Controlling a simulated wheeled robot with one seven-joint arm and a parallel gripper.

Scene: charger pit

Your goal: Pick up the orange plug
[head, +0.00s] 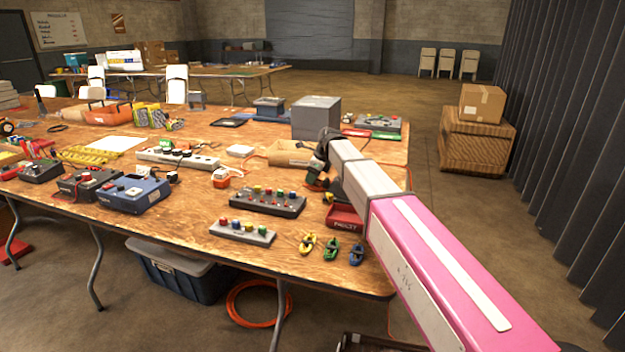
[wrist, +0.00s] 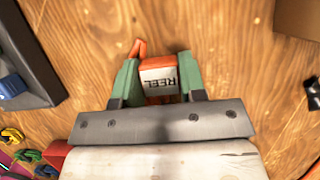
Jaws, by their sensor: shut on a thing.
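The orange plug (wrist: 160,99) carries a white label that reads "REEL", upside down in the wrist view. It sits between the two green fingers of my gripper (wrist: 157,75), which are shut on its sides. A short orange piece (wrist: 137,48) sticks out beyond the left finger. The wooden tabletop shows around the plug; I cannot tell whether the plug touches it. In the head view my gripper is beyond the dark wrist at the table's right part, and the plug is mostly hidden there.
A dark button panel (head: 267,202) stands left of my gripper, with a grey one (head: 242,233) in front. Yellow (head: 307,244), green (head: 331,249) and blue (head: 356,254) clips lie near the front edge. A red bin (head: 345,215) is close by; a grey box (head: 316,118) stands behind.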

